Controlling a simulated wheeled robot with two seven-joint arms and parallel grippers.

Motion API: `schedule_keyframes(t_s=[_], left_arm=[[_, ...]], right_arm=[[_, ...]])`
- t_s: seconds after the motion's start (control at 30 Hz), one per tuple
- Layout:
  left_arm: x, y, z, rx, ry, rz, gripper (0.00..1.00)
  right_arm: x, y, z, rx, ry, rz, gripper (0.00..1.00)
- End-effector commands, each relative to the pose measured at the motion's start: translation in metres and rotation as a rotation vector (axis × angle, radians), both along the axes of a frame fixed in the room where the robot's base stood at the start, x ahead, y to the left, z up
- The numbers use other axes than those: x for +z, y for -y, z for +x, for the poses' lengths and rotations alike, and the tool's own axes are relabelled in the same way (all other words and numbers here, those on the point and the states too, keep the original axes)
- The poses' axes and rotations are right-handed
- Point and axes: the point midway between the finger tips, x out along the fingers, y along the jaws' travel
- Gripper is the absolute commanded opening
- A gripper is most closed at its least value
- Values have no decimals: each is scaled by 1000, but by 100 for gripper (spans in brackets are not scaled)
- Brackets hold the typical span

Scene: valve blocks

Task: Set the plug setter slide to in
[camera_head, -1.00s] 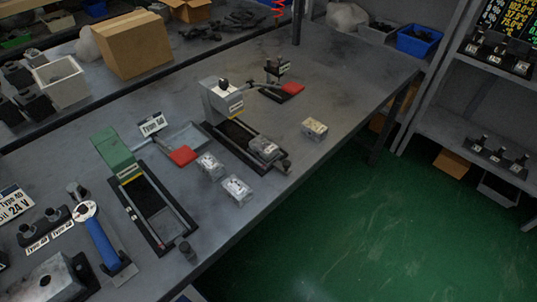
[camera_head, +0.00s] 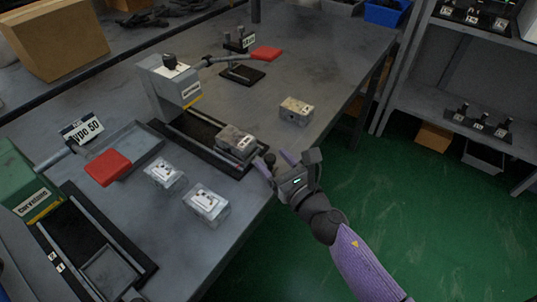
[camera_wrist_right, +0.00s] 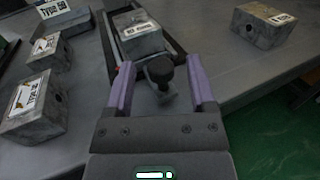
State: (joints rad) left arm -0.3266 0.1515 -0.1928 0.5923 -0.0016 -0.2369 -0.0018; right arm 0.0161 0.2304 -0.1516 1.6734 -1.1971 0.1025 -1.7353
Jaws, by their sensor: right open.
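The grey-white machine (camera_head: 168,85) that I take for the plug setter stands mid-table, a black knob on top. Its dark slide track (camera_head: 190,128) runs toward the table's front edge. A grey valve block (camera_head: 237,142) sits at the track's near end, away from the machine's head; it also shows in the right wrist view (camera_wrist_right: 138,36). My right gripper (camera_head: 275,163) is at that near end. In the right wrist view the open purple fingers (camera_wrist_right: 160,88) stand either side of the slide's black knob (camera_wrist_right: 160,70), with gaps visible. My left gripper is not in view.
Two valve blocks (camera_head: 165,172) (camera_head: 206,204) lie left of the track, another (camera_head: 296,111) to its right. A green machine (camera_head: 22,180) with its own track stands at the left. A red-handled lever (camera_head: 108,167) lies between the machines. The table's front edge is close to my right arm.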

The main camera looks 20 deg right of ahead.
Motion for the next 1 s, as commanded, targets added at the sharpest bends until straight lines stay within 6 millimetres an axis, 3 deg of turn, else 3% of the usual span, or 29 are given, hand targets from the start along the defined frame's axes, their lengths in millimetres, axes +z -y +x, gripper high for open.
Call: schedule_keyframes(t_s=[0.13, 0.43, 0.77, 1.0], left_arm=[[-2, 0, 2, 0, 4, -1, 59], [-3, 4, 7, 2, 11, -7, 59], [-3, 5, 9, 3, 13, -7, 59], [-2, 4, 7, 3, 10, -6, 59]], right_arm=[[-1, -4, 16, -2, -1, 2, 71], [-1, -5, 19, -2, -3, 3, 71], [-1, -5, 19, -2, -3, 3, 1], [-1, -5, 19, -2, -3, 4, 0]])
